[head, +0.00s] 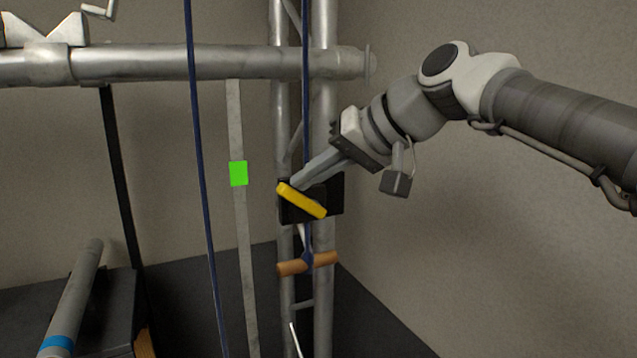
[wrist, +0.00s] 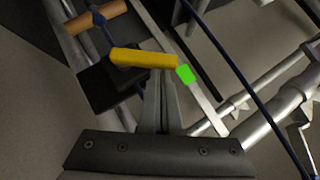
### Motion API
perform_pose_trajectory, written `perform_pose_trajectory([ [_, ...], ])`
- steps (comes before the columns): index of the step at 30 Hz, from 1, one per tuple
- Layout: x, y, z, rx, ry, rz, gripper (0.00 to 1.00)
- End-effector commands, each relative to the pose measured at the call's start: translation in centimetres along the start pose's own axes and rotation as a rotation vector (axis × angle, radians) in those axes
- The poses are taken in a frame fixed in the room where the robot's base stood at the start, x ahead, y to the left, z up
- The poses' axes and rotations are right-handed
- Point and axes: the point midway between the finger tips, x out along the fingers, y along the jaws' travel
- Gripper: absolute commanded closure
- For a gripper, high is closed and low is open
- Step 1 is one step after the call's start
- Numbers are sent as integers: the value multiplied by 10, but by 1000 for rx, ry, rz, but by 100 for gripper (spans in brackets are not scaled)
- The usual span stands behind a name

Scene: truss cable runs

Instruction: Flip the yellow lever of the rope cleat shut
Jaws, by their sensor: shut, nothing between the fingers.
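The yellow lever (head: 302,201) sits on the front of the black rope cleat (head: 334,194), which is fixed to the upright metal truss. The lever slants, with its left end higher than its right in the head view. My gripper (head: 298,182) is shut and empty, its fingertips right at the lever's upper left part. In the wrist view the yellow lever (wrist: 144,58) lies across the tips of my shut fingers, with the black cleat (wrist: 105,88) to the left. I cannot tell for certain whether the fingertips touch the lever.
A blue rope (head: 306,120) runs down to the cleat, with a wooden toggle (head: 307,263) below it. Another blue rope (head: 203,180) and a grey strap with a green marker (head: 238,173) hang to the left. A horizontal truss tube (head: 180,62) crosses above. A wall stands at right.

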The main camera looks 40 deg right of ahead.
Motion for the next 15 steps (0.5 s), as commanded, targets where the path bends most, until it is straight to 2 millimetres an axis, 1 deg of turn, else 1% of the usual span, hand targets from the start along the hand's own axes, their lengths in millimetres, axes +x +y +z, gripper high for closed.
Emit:
perform_pose_trajectory([
  [1,4,1,4,-33,0,38,100],
  [15,21,-10,21,-323,0,325,100],
])
